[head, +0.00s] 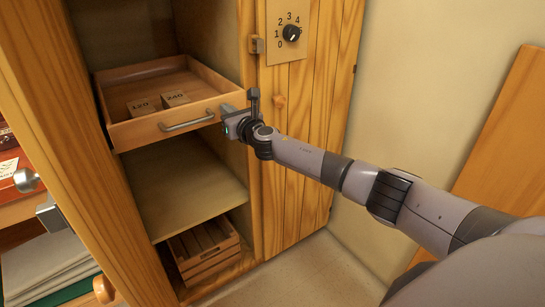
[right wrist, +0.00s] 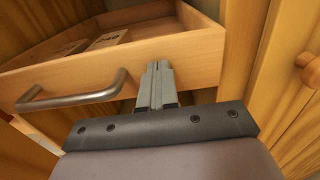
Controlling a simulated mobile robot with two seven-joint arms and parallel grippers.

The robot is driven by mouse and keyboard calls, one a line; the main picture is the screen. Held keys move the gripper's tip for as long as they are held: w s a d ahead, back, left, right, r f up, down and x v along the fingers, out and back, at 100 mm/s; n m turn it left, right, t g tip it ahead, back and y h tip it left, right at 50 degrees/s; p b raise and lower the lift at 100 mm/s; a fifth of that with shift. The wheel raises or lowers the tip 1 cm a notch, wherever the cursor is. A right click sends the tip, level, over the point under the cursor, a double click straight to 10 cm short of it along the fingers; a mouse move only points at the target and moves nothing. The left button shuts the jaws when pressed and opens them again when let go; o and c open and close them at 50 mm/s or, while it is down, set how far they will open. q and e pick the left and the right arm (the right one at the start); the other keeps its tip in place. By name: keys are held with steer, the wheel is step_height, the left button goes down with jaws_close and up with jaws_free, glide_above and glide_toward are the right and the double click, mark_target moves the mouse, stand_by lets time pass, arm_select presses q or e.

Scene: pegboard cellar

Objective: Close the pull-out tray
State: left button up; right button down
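The pull-out tray (head: 175,122) is a light wooden drawer with a grey bar handle (head: 187,121). It sticks out of the open cupboard, and its inside shows. Two small blocks marked 120 (head: 141,107) and 240 (head: 175,99) lie in it. My right gripper (head: 229,109) is at the right end of the tray front, right of the handle. In the right wrist view its fingers (right wrist: 158,70) are together and empty, pointing at the front panel (right wrist: 110,82); whether they touch it is unclear. The handle (right wrist: 75,97) is left of them. My left gripper is not in view.
The cupboard door (head: 300,130) with a numbered dial (head: 291,33) and wooden knob (head: 279,101) is at the right of the tray. A slatted crate (head: 204,250) stands below, under an empty shelf (head: 190,200). A wooden board (head: 510,150) leans at far right.

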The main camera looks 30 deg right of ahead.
steer(key=w+b, duration=0.3)
steer(key=shift+w+f+b, duration=0.2)
steer(key=shift+w+b, duration=0.2)
steer(key=shift+w+a+b, duration=0.1)
steer(key=shift+w+b, duration=0.45)
steer(key=shift+b, duration=0.15)
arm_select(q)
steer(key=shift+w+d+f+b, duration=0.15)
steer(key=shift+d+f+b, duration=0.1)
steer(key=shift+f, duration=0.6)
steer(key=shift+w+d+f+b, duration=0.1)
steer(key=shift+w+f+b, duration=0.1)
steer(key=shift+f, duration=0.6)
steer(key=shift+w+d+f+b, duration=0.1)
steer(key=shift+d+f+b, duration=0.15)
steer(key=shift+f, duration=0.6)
arm_select(e)
steer(key=shift+w+r, duration=0.15)
steer(key=shift+w, duration=0.55)
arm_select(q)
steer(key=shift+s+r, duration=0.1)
arm_select(e)
steer(key=shift+s, duration=0.1)
